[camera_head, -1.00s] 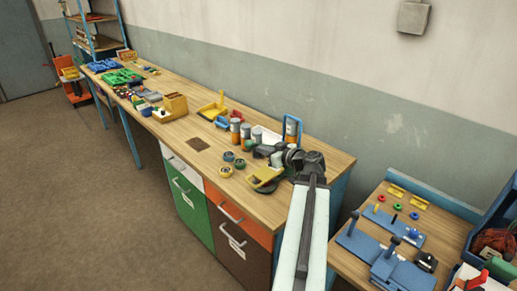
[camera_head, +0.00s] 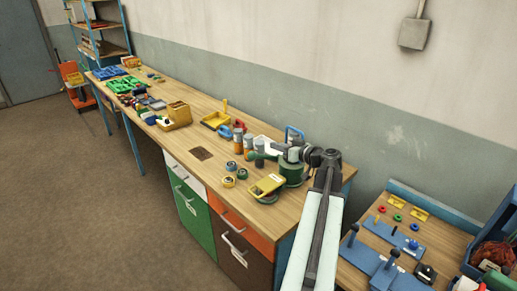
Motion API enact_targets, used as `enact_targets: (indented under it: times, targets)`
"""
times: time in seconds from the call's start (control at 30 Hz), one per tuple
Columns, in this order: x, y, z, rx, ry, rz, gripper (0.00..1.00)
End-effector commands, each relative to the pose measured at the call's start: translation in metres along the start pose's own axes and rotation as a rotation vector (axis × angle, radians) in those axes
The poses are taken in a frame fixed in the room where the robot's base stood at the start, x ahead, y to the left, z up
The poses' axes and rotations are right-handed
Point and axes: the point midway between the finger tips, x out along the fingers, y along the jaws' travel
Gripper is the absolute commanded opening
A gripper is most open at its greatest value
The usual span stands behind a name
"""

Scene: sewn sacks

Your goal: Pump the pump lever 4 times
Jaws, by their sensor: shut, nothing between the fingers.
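A green round-bodied device (camera_head: 292,174) stands near the right end of the long wooden bench. My gripper (camera_head: 291,154) is at the top of this device, close to the inner end of the bar. The fingers are small and partly lost against the things behind them. They look shut and hold nothing visible. I cannot tell whether they touch the bar. My arm hides what lies to the device's right.
A blue loop handle (camera_head: 294,131) rises behind. A lower bench with blue fixtures (camera_head: 366,258) is at the right.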

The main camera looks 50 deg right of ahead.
Motion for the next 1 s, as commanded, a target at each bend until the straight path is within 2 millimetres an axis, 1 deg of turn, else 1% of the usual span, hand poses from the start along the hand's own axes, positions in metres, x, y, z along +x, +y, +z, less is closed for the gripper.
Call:
enact_targets:
  times: [0.23,0.37,0.77,0.8,0.83,0.87,1.0]
  targets:
    - [0.002,-0.001,0.002,-0.002,-0.001,0.0,0.0]
    - [0.016,0.0,0.003,-0.003,-0.001,-0.001,0.0]
    - [0.102,0.0,0.004,-0.003,-0.001,-0.002,0.0]
    - [0.106,0.001,0.011,-0.003,-0.001,-0.001,0.0]
    - [0.106,0.001,0.021,-0.003,-0.001,0.001,0.0]
    - [0.107,0.001,0.026,-0.003,-0.001,0.001,0.0]
    - [0.11,0.0,0.039,-0.003,0.0,0.001,0.0]
